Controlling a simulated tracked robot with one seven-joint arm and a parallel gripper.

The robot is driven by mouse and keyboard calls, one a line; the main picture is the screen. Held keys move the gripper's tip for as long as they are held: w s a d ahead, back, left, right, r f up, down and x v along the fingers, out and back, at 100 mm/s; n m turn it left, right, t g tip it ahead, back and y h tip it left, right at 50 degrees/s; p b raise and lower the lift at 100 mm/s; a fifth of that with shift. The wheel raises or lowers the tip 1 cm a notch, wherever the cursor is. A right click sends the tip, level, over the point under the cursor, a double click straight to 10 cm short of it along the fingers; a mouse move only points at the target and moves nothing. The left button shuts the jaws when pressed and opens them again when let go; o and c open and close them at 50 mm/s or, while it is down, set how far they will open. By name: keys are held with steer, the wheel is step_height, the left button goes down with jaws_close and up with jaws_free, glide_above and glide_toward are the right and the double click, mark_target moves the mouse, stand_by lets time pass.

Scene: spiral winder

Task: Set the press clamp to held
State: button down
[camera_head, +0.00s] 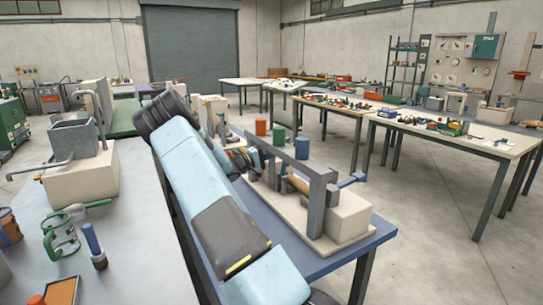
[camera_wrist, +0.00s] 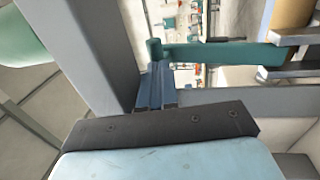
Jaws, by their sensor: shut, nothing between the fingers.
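The spiral winder stands on a blue table in the head view, with a cream base (camera_head: 347,220), grey uprights (camera_head: 318,190) and a tan roller (camera_head: 298,184). A blue lever (camera_head: 350,180) sticks out on its right. In the wrist view, my gripper (camera_wrist: 157,72) is shut and empty, its blue-grey fingers between a grey upright (camera_wrist: 85,45) and the winder's bar. A teal bar (camera_wrist: 215,54) with an upturned end lies just beyond the fingertips; I cannot tell if they touch or whether this bar is the press clamp. The clamp's setting is not readable.
My arm hides the winder's left part in the head view. An orange cup (camera_head: 260,128) and a blue cup (camera_head: 301,148) stand behind the winder. A grey bench (camera_head: 130,240) with tools is on the left. Tables stand at the right, with open floor between.

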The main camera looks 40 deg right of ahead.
steer(key=v, duration=1.4)
steer(key=shift+f, duration=0.3)
steer(key=shift+d, duration=0.1)
steer(key=shift+a+f+h, duration=0.35)
steer(key=shift+f+h, duration=0.1)
steer(key=shift+f, duration=0.1)
steer(key=shift+a+f+h, duration=0.3)
steer(key=shift+f+h, duration=0.15)
steer(key=shift+f, duration=0.15)
steer(key=shift+d, duration=0.1)
steer(key=x, duration=1.3)
steer(key=shift+s+d, duration=0.2)
steer(key=shift+d, duration=0.15)
steer(key=shift+w+r, duration=0.1)
steer(key=shift+r, duration=0.1)
